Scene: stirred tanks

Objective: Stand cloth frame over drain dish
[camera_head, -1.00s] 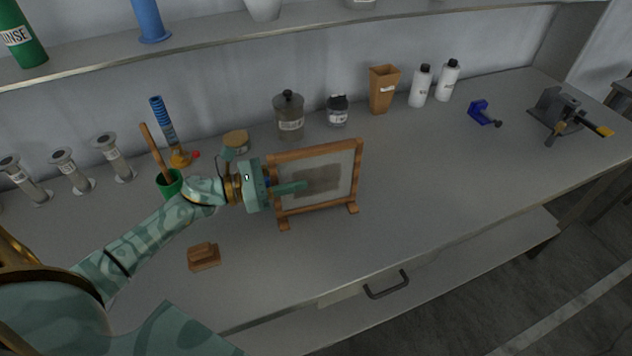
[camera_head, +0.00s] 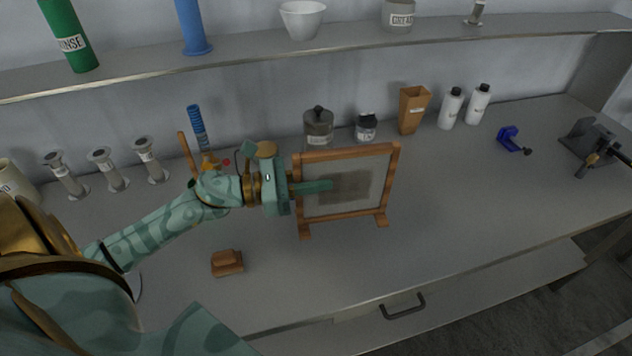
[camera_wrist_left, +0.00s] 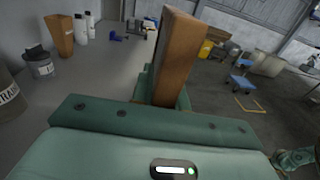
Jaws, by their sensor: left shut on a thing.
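The cloth frame (camera_head: 395,170) is a wooden frame on two feet, with grey cloth and a darker patch in the middle. It is upright near the middle of the bench. My left gripper (camera_head: 312,187) is shut on its left side post; that wooden post (camera_wrist_left: 178,55) also rises from the gripper in the left wrist view. I cannot tell whether the feet touch the bench or hang just above it. I cannot make out the drain dish in either view; the frame or my arm may hide it.
A small wooden block (camera_head: 227,263) lies in front of my left arm. A lidded jar (camera_head: 318,128), a smaller jar (camera_head: 366,128), a wooden holder (camera_head: 413,110) and white bottles stand behind the frame. The bench right of the frame is clear up to the blue clamp (camera_head: 513,140).

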